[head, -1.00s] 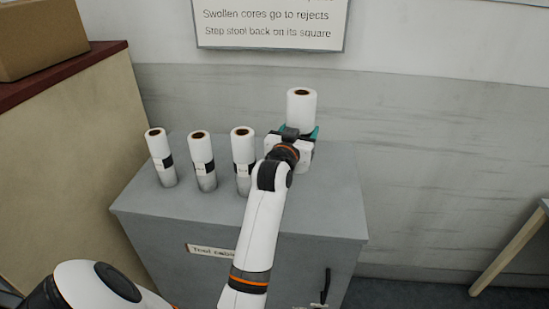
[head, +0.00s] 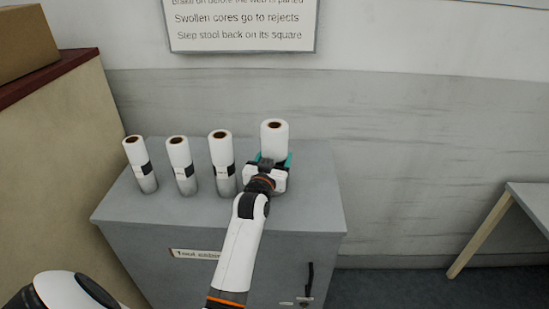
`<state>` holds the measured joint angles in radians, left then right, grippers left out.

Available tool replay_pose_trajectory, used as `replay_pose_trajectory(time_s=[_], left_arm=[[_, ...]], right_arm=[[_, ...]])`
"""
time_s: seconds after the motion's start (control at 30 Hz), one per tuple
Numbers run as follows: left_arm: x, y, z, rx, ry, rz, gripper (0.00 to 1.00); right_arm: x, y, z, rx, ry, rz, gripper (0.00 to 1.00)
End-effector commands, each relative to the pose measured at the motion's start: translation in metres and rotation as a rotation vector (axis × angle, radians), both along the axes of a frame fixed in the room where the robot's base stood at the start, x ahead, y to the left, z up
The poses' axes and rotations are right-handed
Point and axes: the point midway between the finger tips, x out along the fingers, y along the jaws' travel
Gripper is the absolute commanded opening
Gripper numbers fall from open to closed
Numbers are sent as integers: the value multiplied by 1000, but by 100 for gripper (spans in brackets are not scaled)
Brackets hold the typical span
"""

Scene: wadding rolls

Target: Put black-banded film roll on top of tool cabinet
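The tool cabinet (head: 320,222) is grey, with a label on its front, and stands in the middle of the head view. My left gripper (head: 273,160) is over the right part of its top, with teal fingers on both sides of a white film roll (head: 274,140). The gripper is shut on this roll, which is upright with its brown core up. Its lower part is hidden by the gripper, so I see no band on it and cannot tell whether it touches the top. My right gripper is not in view.
Three black-banded rolls stand in a row on the cabinet top: left (head: 137,158), middle (head: 178,158) and right (head: 221,153). A cardboard box (head: 25,40) sits on a dark red counter at the left. A sign hangs on the wall behind. A table (head: 530,200) stands at right.

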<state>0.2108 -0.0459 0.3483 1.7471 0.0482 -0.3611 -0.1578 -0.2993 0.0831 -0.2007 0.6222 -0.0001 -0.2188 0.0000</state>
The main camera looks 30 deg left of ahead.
Motion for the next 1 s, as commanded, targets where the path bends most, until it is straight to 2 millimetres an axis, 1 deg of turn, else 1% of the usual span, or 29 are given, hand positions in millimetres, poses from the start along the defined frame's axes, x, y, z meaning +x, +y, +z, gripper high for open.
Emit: replay_pose_trajectory(time_s=[0.03,0.1,0.13,0.43,0.53,0.67,0.8,1.0], left_arm=[[0,0,0,0,1,0,73],[0,0,0,1,1,0,84],[0,0,0,1,1,0,86],[0,0,2,1,1,0,86],[-8,-3,-1,0,2,-1,86],[-30,-10,-2,0,2,0,86],[-60,-19,-2,0,2,0,86],[-95,-31,-2,0,3,-1,86]], right_arm=[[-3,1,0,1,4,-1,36],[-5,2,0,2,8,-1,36],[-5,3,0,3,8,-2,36],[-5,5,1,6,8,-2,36],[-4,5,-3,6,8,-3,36],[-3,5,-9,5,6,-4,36],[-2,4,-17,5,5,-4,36],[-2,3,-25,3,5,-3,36]])
